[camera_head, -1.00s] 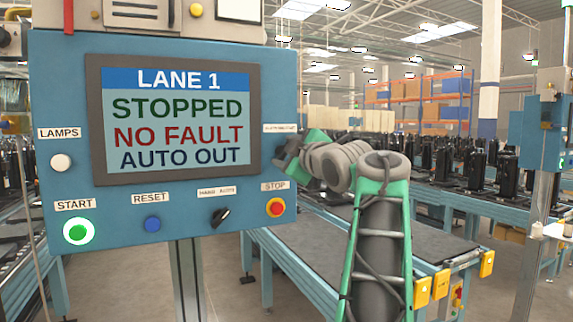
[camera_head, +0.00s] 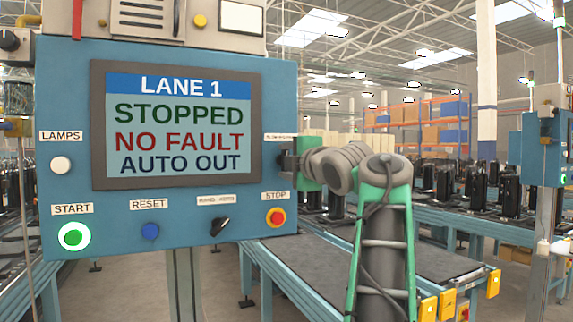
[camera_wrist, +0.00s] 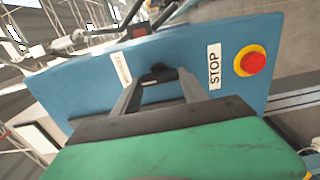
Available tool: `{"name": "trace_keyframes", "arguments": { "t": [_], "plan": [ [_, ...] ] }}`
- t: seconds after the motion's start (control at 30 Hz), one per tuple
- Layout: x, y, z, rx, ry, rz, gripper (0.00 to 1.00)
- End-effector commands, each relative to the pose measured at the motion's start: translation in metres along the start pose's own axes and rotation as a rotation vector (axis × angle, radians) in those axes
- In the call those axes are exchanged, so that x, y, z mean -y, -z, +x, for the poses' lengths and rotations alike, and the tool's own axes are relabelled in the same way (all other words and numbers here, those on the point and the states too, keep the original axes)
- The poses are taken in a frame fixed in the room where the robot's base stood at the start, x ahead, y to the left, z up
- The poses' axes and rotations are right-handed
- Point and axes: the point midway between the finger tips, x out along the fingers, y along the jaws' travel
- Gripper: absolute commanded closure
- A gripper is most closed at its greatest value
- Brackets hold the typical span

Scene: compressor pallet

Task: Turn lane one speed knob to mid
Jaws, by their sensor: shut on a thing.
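The blue lane 1 control panel (camera_head: 270,100) stands at the left in the head view. Its screen (camera_head: 178,125) reads LANE 1, STOPPED, NO FAULT, AUTO OUT. In the wrist view, a small black knob (camera_wrist: 158,73) sits on the panel beside a white label (camera_wrist: 121,68) too small to read. My gripper (camera_wrist: 160,80) is shut on this knob, its two fingers reaching to the panel face. In the head view my gripper (camera_head: 287,161) is at the panel's right edge, below a partly hidden label, and the knob is hidden there.
The red STOP button (camera_head: 276,217) on yellow is just below my gripper; it also shows in the wrist view (camera_wrist: 250,61). A black selector (camera_head: 220,226), blue RESET button (camera_head: 150,231) and lit green START button (camera_head: 74,236) line the panel's bottom. A conveyor (camera_head: 330,262) runs behind.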

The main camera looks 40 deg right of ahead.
Motion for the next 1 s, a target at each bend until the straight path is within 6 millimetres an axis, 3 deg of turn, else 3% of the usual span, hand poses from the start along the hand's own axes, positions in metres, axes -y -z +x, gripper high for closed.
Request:
{"name": "trace_keyframes", "arguments": {
  "t": [0.37, 0.4, 0.67, 0.87, 1.0],
  "plan": [
    [0.0, 0.0, 0.0, -0.001, 0.0, -0.005, 0.9],
    [0.0, 0.0, 0.0, -0.001, 0.0, -0.005, 0.48],
    [0.0, 0.0, 0.0, 0.0, 0.0, -0.004, 0.27],
    [0.0, 0.0, 0.0, 0.0, 0.0, -0.004, 0.27],
    [0.001, -0.002, -0.012, 0.003, -0.001, -0.005, 0.27]
  ]
}}
